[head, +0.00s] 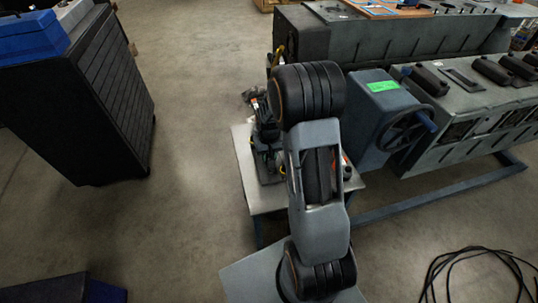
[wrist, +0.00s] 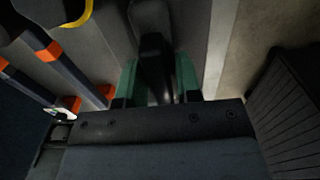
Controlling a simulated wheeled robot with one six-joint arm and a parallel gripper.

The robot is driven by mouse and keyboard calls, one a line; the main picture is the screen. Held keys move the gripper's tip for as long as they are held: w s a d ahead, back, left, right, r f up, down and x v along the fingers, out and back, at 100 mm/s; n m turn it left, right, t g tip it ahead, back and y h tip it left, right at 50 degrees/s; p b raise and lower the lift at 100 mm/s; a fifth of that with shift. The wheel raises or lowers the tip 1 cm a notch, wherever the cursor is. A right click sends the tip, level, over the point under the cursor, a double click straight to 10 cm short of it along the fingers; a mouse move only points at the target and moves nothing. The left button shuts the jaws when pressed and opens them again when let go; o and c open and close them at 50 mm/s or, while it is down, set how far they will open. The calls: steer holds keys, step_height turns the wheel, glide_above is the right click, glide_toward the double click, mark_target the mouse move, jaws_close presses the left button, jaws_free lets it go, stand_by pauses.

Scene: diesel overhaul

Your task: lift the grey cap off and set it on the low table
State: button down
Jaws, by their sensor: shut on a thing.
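My gripper (wrist: 157,76) shows in the wrist view, its two green fingers closed on either side of a dark grey rounded piece, which I take to be the grey cap (wrist: 153,62). The lower end of the cap is in shadow, and I cannot tell whether it touches anything below. The low table (head: 241,152) stands at the middle of the head view, a pale top partly covered by dark equipment and my arm. In the head view my gripper cannot be made out behind my arm.
Dark parts with orange bands (wrist: 48,50) lie left of my gripper in the wrist view. In the head view a blue-grey housing with a handwheel (head: 405,130) and the engine block (head: 455,110) stand right of the table. A black cabinet (head: 100,95) stands left, with open floor between.

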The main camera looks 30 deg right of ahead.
steer(key=shift+f+b, duration=2.15)
steer(key=shift+f, duration=0.8)
steer(key=c, duration=1)
jaws_free()
steer(key=shift+c, duration=0.2)
steer(key=o, duration=0.3)
steer(key=shift+s+f, duration=0.1)
step_height(320, 180, up, 14)
steer(key=shift+f+p, duration=0.1)
steer(key=shift+p, duration=0.75)
steer(key=s, duration=0.1)
steer(key=s+a, duration=0.1)
steer(key=shift+s+f, duration=0.2)
steer(key=shift+s, duration=0.2)
steer(key=s+a+r+n+t+p, duration=0.1)
steer(key=s+a+r+p, duration=0.3)
steer(key=s+r, duration=0.2)
steer(key=s+a+r+n+t+p, duration=0.1)
steer(key=s+a+r+t+p, duration=0.1)
steer(key=s+a+r+p, duration=0.2)
steer(key=s+v, duration=0.1)
steer(key=v, duration=0.5)
steer(key=shift+s, duration=0.25)
